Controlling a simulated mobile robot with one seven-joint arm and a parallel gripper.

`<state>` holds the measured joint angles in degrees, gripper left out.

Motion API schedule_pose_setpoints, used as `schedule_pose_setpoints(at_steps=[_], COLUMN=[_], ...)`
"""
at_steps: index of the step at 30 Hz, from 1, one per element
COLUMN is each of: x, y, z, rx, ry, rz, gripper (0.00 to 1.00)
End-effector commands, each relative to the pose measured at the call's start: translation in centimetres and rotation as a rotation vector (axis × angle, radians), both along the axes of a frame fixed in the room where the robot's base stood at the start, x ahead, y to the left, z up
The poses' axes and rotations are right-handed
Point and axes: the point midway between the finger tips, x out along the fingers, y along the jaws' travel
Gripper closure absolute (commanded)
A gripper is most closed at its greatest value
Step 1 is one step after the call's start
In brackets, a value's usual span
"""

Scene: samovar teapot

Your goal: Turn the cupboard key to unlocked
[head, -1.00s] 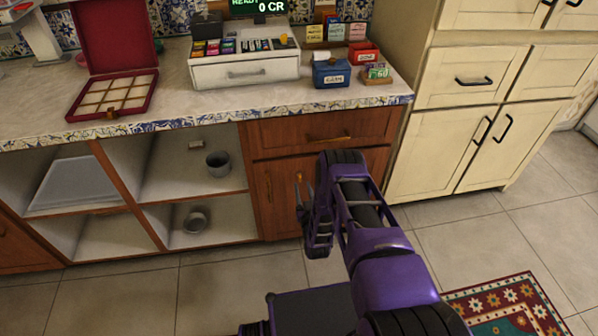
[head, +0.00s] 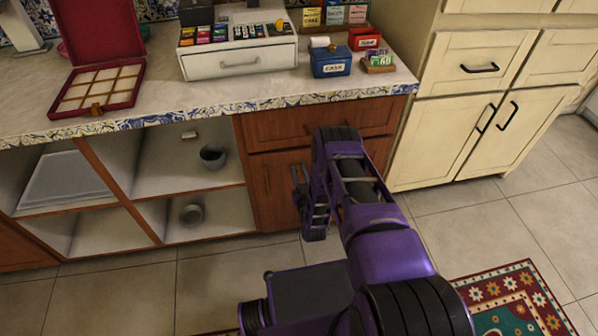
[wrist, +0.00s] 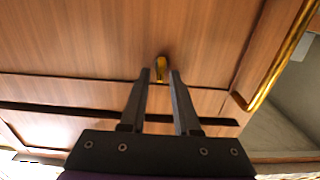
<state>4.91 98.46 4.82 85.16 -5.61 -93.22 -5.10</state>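The wooden cupboard door (head: 270,192) is below a drawer (head: 285,128) under the counter in the head view. A small brass key (wrist: 161,68) sticks out of the wood in the wrist view. My gripper (wrist: 160,76) faces it with its two dark fingers apart, one on each side of the key's near end. I cannot tell whether either finger touches the key. In the head view my gripper (head: 301,188) is in front of the door, and the key is not discernible there.
A brass bar handle (wrist: 262,88) is close on the right in the wrist view. Open shelves (head: 185,175) with two grey cups are left of the door. Cream cupboards (head: 450,140) stand to the right. The counter (head: 160,95) overhangs the door.

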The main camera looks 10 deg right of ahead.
Motion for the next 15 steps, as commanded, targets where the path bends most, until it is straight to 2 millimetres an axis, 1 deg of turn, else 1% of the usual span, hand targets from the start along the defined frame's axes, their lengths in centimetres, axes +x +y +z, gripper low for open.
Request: schedule_pose_setpoints(at_steps=[1, 4, 15], x=[0.00, 0.00, 0.01], y=[0.00, 0.00, -0.02], z=[0.00, 0.00, -0.01], rx=[0.000, 0.000, 0.006], ry=[0.000, 0.000, 0.000], rz=[0.000, 0.000, 0.000], gripper=[0.81, 0.99, 1.00])
